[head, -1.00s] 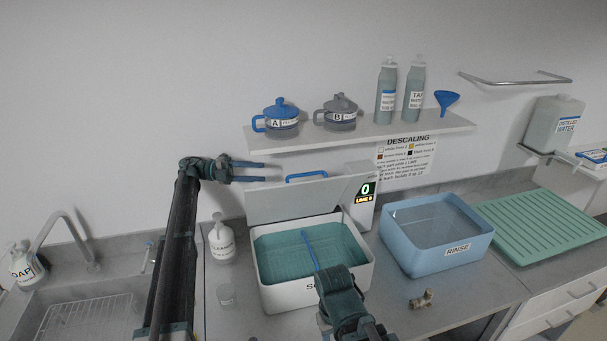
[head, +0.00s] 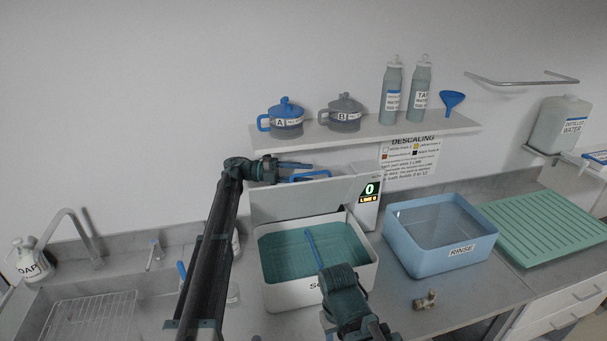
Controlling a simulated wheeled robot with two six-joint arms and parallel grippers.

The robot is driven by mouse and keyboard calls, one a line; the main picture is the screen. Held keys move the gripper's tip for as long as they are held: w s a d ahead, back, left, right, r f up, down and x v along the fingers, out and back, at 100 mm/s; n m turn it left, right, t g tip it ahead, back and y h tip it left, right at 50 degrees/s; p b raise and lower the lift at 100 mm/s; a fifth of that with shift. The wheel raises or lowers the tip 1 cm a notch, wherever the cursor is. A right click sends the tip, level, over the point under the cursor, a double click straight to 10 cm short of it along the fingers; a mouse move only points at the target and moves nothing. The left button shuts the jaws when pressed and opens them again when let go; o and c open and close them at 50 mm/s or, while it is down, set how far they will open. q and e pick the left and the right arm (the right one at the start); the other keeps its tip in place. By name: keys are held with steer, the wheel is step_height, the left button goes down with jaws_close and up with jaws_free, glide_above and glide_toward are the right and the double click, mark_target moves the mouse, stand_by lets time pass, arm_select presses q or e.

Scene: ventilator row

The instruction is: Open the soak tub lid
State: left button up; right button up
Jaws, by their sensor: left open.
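The white soak tub (head: 372,270) stands on the counter with teal liquid in it. Its pale lid (head: 290,204) stands upright along the back edge, so the tub is uncovered. A blue handle (head: 318,174) shows at the lid's top edge. My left gripper (head: 298,171) is open and empty, with its fingers beside and slightly overlapping the handle in the picture; I cannot tell whether they touch. My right gripper (head: 314,248) is over the front of the tub, with a thin blue finger-like bar pointing over the liquid; its opening cannot be made out.
A display box (head: 368,203) stands behind the tub at the right. The blue rinse tub (head: 440,262) is to the right, with a brass fitting (head: 426,300) in front. A shelf (head: 390,133) with jugs and bottles hangs above the lid. My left arm partly hides a white bottle.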

arm_select(q)
steer(key=shift+c, duration=0.2)
jaws_close()
stand_by(1.2)
